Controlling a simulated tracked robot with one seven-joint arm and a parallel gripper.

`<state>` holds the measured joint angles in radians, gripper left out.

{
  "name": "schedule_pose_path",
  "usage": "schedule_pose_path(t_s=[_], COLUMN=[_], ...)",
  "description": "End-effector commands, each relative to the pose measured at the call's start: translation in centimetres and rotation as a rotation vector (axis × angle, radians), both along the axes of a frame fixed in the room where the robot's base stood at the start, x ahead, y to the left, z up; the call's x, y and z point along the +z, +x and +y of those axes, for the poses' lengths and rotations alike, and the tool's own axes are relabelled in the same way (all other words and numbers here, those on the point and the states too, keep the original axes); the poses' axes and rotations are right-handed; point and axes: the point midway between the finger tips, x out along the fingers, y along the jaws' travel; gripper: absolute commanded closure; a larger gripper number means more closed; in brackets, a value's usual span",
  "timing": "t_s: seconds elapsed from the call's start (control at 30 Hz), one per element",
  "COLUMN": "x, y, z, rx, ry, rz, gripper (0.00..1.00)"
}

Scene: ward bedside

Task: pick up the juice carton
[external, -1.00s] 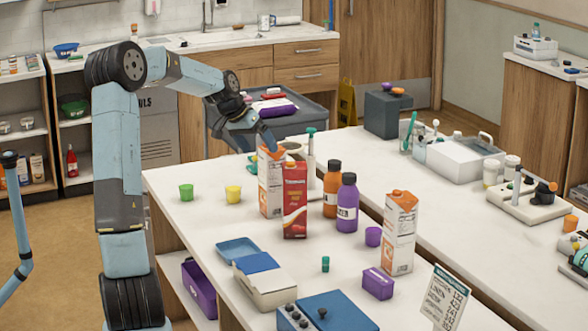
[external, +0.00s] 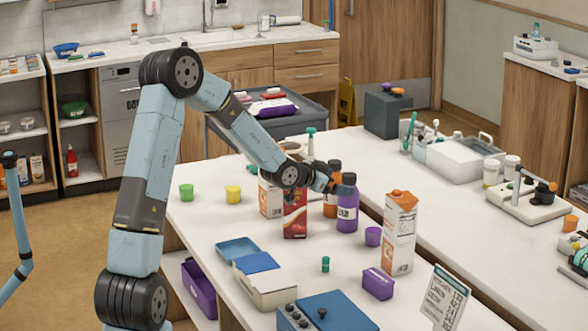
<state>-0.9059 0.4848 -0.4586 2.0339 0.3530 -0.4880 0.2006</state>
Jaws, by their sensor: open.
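Three cartons stand upright on the white table. A white-and-orange carton with an orange cap (external: 400,235) is at the right, clear of my arm. A similar white-and-orange carton (external: 269,200) stands further left, its top hidden by my arm. A red carton (external: 295,217) stands beside it, its upper part also hidden. The labels are too small to read, so I cannot tell which is the juice carton. My gripper (external: 343,187) is open and empty, at the height of the bottle tops, to the left of the right-hand carton and apart from it.
An orange bottle (external: 331,206) and a purple bottle (external: 347,212) stand right by my gripper, partly hidden by it. A purple cup (external: 373,236), a purple box (external: 377,284) and a small green item (external: 325,264) are near the right-hand carton. A sign (external: 442,298) stands in front.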

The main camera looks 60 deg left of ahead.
Motion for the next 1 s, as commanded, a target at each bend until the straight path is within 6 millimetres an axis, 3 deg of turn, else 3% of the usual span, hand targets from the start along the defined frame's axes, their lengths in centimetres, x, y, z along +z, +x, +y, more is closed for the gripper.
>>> schedule_pose_path(t_s=[0.2,0.5,0.77,1.0], x=[-4.1,-7.0,-7.4,-7.3], y=[0.7,-1.3,-2.1,1.4], z=[-7.4,-16.0,-18.4,-18.7], rx=[-0.097,-0.225,-0.266,-0.267], ry=[-0.054,-0.151,-0.189,-0.189], rz=[-0.152,-0.342,-0.402,-0.405], gripper=[0.0,0.0,0.0,0.0])
